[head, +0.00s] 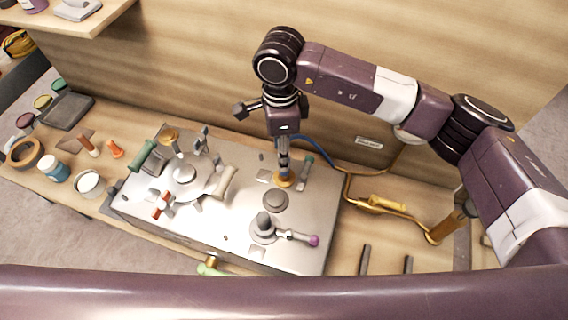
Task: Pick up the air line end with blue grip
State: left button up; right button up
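My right gripper (283,155) points down over the right half of a metal panel (312,215). Its fingers look close together and are seen edge-on. A blue air line (318,147) curves from behind the fingers down to the right. The air line's end and blue grip are mostly hidden at the fingers, and I cannot tell whether the fingers are shut on them. Just below the fingertips is a round brass-coloured fitting (284,181) on the panel. My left gripper is not in view.
The panel carries a green-handled part (144,155), a purple-tipped lever (313,240) and several knobs. A yellow-handled brass pipe (386,203) is at the right. Jars and a white cup (89,183) stand at the left. A wooden wall rises behind.

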jog(key=f, duration=0.1)
jog(key=f+p, duration=0.1)
jog(key=f, duration=0.1)
jog(key=shift+w+d+f, duration=0.15)
jog(key=shift+d, duration=0.15)
jog(key=shift+f, duration=0.3)
jog(key=c, duration=0.4)
jog(key=shift+c, duration=1.2)
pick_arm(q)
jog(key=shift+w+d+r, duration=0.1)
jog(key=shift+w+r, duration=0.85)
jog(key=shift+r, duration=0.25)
pick_arm(e)
grip_shut()
